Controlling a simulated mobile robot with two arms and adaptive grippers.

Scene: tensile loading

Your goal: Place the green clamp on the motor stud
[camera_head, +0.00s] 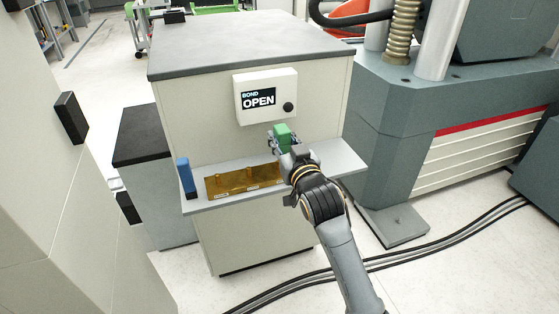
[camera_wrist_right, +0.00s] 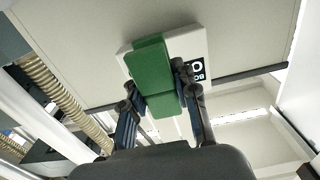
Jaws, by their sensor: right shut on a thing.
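The green clamp (camera_head: 283,135) is a small green block in the fingers of my right gripper (camera_head: 284,149). They hold it just above the shelf and in front of the cabinet, below the display box. In the right wrist view the clamp (camera_wrist_right: 150,65) shows as a long green block between the two fingers of the gripper (camera_wrist_right: 156,88), with the white display box behind it. I cannot pick out a motor stud for sure. The display box has a round black knob (camera_head: 288,106), and the clamp is a little below it in the picture. My left gripper is not in view.
The shelf (camera_head: 342,158) of the cabinet (camera_head: 200,110) carries a brown-gold slotted rack (camera_head: 235,181) and an upright blue block (camera_head: 186,175). The display box (camera_head: 266,80) reads "BOND OPEN". A large grey machine (camera_head: 400,130) stands to the right. Black cables (camera_head: 430,245) cross the floor.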

